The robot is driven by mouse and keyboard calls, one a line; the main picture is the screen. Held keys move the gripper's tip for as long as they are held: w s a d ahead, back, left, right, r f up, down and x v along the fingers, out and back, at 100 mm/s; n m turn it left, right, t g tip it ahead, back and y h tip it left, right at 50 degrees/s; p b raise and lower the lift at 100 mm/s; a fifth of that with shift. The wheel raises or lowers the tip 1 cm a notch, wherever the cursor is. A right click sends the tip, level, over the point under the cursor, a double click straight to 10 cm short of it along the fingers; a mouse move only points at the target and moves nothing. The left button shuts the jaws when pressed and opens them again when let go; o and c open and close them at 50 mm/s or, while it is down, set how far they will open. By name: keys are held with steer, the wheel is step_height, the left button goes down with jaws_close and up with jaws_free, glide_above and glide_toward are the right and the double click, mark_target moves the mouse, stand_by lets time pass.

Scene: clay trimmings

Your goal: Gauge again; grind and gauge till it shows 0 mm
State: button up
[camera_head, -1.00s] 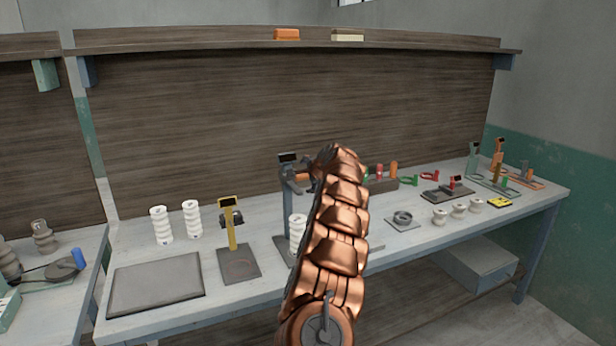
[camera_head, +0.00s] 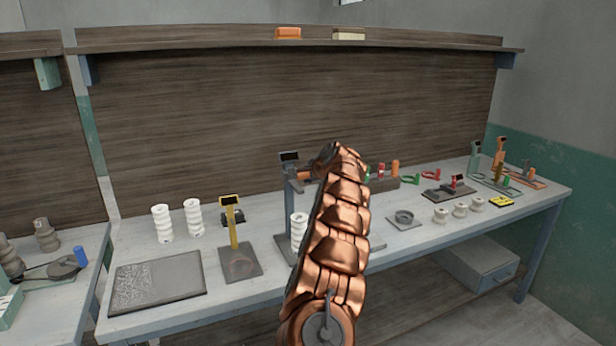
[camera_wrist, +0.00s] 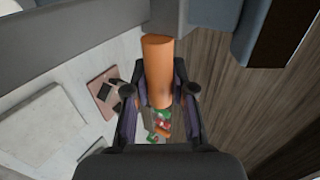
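A grey gauge stand (camera_head: 290,205) with a small dark display (camera_head: 289,156) stands mid-bench. The display's reading is too small to tell. An orange handle (camera_head: 304,176) sticks out from it. My gripper (camera_head: 322,168) is at this handle, partly hidden by my arm. In the wrist view the handle (camera_wrist: 158,65) lies between both fingers of my gripper (camera_wrist: 157,95), which look closed against its sides. A white ribbed piece (camera_head: 298,229) stands upright at the gauge, partly behind my arm. A dark flat plate (camera_head: 185,285) with a rough grey patch lies at the front left.
Two white ribbed pieces (camera_head: 162,223) (camera_head: 193,218) stand behind the plate. A yellow post (camera_head: 233,230) with a display stands on a dark base. Right of my arm are a dark ring (camera_head: 403,217), small beige spools (camera_head: 460,210) and other stands. A shelf (camera_head: 200,45) runs above.

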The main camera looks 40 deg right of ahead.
jaws_close()
steer(key=shift+f, duration=0.15)
step_height(320, 180, down, 8)
steer(key=b, duration=0.4)
steer(key=shift+b, duration=0.35)
stand_by(0.7)
steer(key=shift+f, duration=0.55)
stand_by(3.3)
